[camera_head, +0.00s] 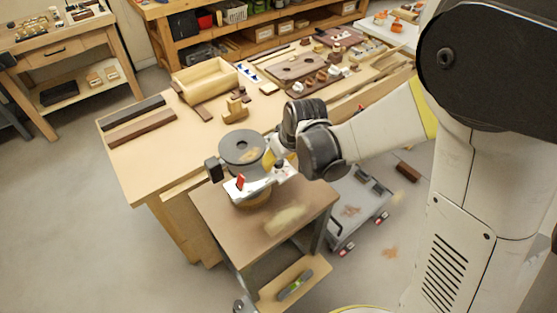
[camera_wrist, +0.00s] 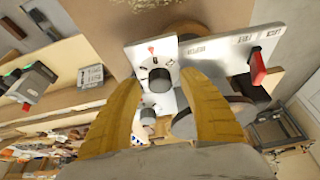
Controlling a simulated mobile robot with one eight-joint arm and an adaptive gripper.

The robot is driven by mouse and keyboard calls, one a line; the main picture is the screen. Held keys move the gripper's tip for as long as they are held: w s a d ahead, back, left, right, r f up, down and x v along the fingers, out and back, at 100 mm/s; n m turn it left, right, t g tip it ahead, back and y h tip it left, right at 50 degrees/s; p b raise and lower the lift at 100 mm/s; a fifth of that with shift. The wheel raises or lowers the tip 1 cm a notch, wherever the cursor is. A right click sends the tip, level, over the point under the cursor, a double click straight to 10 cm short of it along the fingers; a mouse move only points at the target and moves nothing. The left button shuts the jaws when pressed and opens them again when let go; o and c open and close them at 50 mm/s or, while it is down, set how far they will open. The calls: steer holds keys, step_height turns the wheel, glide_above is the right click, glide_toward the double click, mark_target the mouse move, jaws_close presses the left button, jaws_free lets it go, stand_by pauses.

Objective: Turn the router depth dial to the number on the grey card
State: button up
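The router (camera_head: 243,148) stands on a small bench in the head view, with a white plate and a red lever. In the wrist view its white plate (camera_wrist: 205,52) carries the dark round depth dial (camera_wrist: 158,80), with marks around it and a red pointer above. The numbers on the dial are too small to read surely. My gripper (camera_wrist: 160,84) is open, its yellow fingers on either side of the dial; I cannot tell whether they touch it. A small grey card (camera_wrist: 90,76) with dark print shows at the left; its number is not clearly legible.
The red lever (camera_wrist: 257,66) sticks up at the right of the plate. A second small knob (camera_wrist: 147,116) lies below the dial, near the fingers. The workbench (camera_head: 150,150) behind holds a wooden box (camera_head: 205,80) and several wood pieces. A grey cart (camera_head: 355,205) stands at the right.

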steer(key=shift+r, duration=0.1)
steer(key=v, duration=1.2)
steer(key=shift+d, duration=0.1)
steer(key=s+d+r+m+t+h+b, duration=0.2)
steer(key=s+d+m, duration=0.4)
steer(key=s+d, duration=0.7)
steer(key=shift+s+r+t, duration=0.4)
steer(key=shift+t, duration=0.2)
